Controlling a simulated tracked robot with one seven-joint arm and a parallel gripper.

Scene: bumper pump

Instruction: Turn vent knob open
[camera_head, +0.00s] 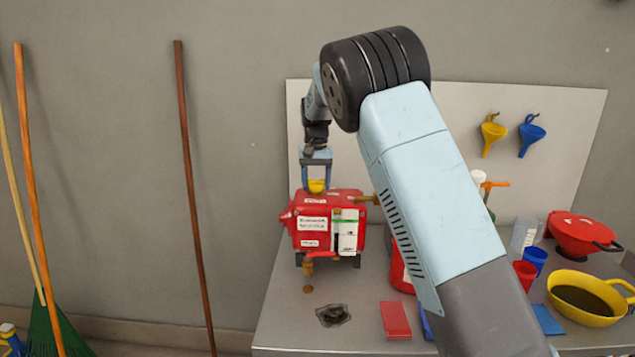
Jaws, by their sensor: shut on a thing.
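A red pump tank (340,208) with white labels stands on the grey bench. A yellow knob (316,187), which looks like the vent knob, sits on top of the tank, left of its middle. My gripper (317,180) points straight down over the tank, with its fingers shut on the yellow knob from both sides. The knob's turned angle is too small to tell. A brass tap (309,265) sticks out low on the tank's front.
My arm crosses the picture and hides the bench's middle. A dark stain or rag (333,315) and a red pad (395,320) lie in front of the tank. A yellow pan (588,298) and a red funnel-like vessel (580,235) stand at the right.

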